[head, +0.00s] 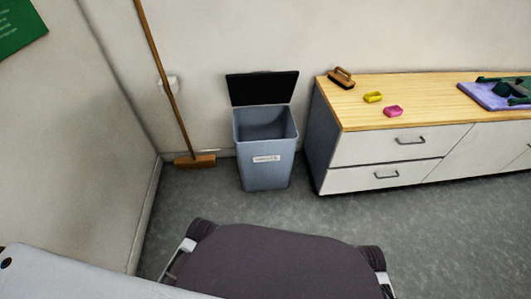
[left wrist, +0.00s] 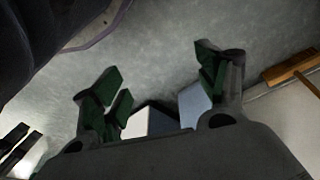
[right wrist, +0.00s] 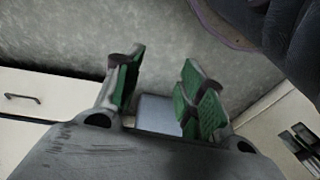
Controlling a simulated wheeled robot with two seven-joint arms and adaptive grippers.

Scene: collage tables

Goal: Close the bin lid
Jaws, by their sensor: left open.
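The grey-blue bin (head: 265,160) stands upright on the floor against the wall, with a white label on its front. Its black lid (head: 263,88) is raised, tilted up at the back, and the bin's mouth is uncovered. Neither gripper shows in the head view. My left gripper (left wrist: 160,65) has its green-padded fingers spread and empty; a blue-grey surface, apparently the bin (left wrist: 194,104), shows beyond them. My right gripper (right wrist: 160,68) also has its fingers apart with nothing between them. A grey-blue surface behind them appears to be the bin (right wrist: 157,114). The lid is not identifiable in the wrist views.
A cabinet (head: 400,145) with a wooden top stands close right of the bin. A brush (head: 341,78), yellow (head: 373,97) and pink (head: 393,111) items lie on it. A broom (head: 194,161) leans left of the bin. A dark padded chair-like thing (head: 275,262) is in front.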

